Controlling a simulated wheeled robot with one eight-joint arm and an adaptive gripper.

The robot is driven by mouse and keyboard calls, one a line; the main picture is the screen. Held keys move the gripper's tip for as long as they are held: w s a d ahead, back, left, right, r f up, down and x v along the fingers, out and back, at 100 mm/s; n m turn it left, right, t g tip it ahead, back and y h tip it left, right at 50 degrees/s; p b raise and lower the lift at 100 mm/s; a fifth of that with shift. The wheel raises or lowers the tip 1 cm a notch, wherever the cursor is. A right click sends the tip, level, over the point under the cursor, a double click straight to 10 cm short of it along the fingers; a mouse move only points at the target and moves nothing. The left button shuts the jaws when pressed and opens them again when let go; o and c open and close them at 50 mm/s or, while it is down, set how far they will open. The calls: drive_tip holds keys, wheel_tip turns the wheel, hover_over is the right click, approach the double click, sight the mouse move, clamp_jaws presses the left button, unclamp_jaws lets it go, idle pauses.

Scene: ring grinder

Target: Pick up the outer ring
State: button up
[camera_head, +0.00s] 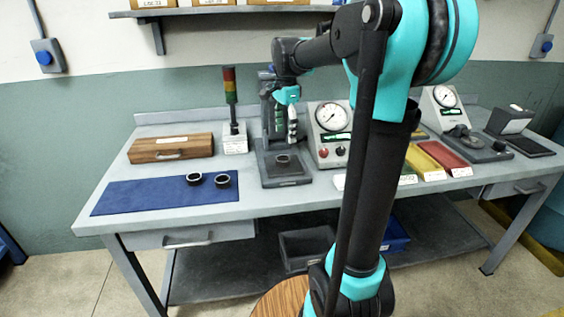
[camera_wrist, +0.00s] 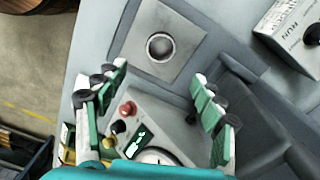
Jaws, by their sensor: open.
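A small ring-like part (camera_wrist: 160,46) sits on the square grey plate (camera_wrist: 132,48) of the press-like fixture in the wrist view. It also shows on the fixture base in the head view (camera_head: 283,159). Two dark-edged rings lie apart on the blue mat, a left one (camera_head: 194,179) and a right one (camera_head: 222,181). I cannot tell by looks which one is the outer ring. My gripper (camera_wrist: 160,72) is open and empty, its green-padded fingers wide apart. In the head view my gripper (camera_head: 281,135) hangs above the fixture, over the part on its base.
The fixture's dark column (camera_wrist: 250,115) stands close beside my right finger. A gauge box (camera_head: 331,130) is right of it, and a signal tower (camera_head: 231,100) left. A wooden box (camera_head: 170,149) stands behind the blue mat (camera_head: 130,198). The mat's left part is clear.

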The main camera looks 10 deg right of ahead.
wheel_tip(320, 180, down, 4)
drive_tip(key=shift+f, duration=0.1)
drive_tip(key=shift+s+a+f, duration=0.1)
drive_tip(key=shift+a+f, duration=0.1)
drive_tip(key=shift+f, duration=1.1)
drive_tip(key=shift+s+a+f, duration=0.1)
drive_tip(key=shift+a+f, duration=0.1)
drive_tip(key=shift+f, duration=1.05)
drive_tip(key=shift+c, duration=0.3)
drive_tip(key=c, duration=1.4)
drive_tip(key=shift+r, duration=0.15)
